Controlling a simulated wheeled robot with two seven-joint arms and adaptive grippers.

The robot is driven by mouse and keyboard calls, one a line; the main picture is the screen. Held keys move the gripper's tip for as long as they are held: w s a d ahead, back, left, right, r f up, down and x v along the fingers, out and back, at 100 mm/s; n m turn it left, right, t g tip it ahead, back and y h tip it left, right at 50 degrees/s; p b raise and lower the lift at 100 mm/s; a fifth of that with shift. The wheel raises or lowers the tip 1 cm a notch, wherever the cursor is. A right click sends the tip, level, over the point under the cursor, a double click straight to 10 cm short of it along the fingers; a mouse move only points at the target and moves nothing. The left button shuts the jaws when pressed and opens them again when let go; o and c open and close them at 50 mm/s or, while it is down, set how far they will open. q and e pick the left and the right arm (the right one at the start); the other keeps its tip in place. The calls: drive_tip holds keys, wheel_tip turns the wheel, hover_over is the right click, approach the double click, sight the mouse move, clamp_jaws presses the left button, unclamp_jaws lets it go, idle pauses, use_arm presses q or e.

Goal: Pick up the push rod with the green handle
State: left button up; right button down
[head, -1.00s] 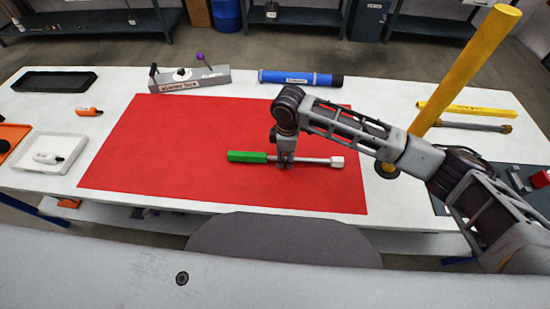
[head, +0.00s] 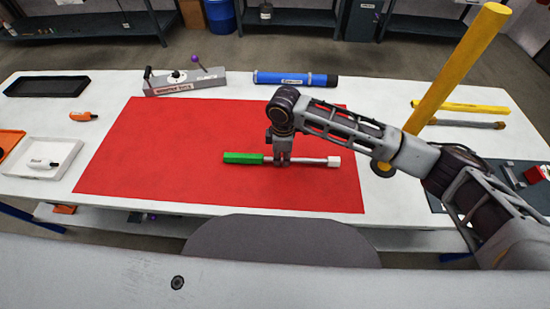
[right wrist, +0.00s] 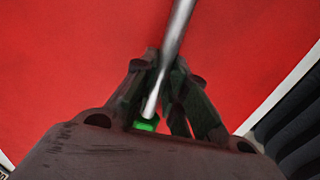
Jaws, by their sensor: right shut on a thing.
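The push rod (head: 312,161) has a green handle (head: 243,158) at its left end and a pale head at its right end. It lies level over the red mat (head: 190,125), in the middle of the table. My right gripper (head: 281,161) points down and is shut on the metal shaft, just right of the handle. In the right wrist view the shaft (right wrist: 177,30) runs between the fingers, and a bit of the green handle (right wrist: 144,125) shows below. I cannot tell whether the rod touches the mat. My left gripper is not in view.
A blue tube (head: 290,78) and a grey fixture (head: 185,82) stand behind the mat. A white tray (head: 68,150) and a black tray (head: 48,87) are at left. A yellow post (head: 455,70) rises at right. The mat around the rod is clear.

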sight(282, 159)
wheel_tip(282, 159, up, 9)
drive_tip(key=shift+f, duration=0.15)
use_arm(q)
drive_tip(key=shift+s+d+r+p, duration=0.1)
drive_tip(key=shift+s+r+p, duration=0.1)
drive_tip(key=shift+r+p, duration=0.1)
use_arm(e)
drive_tip(key=shift+r, duration=0.7)
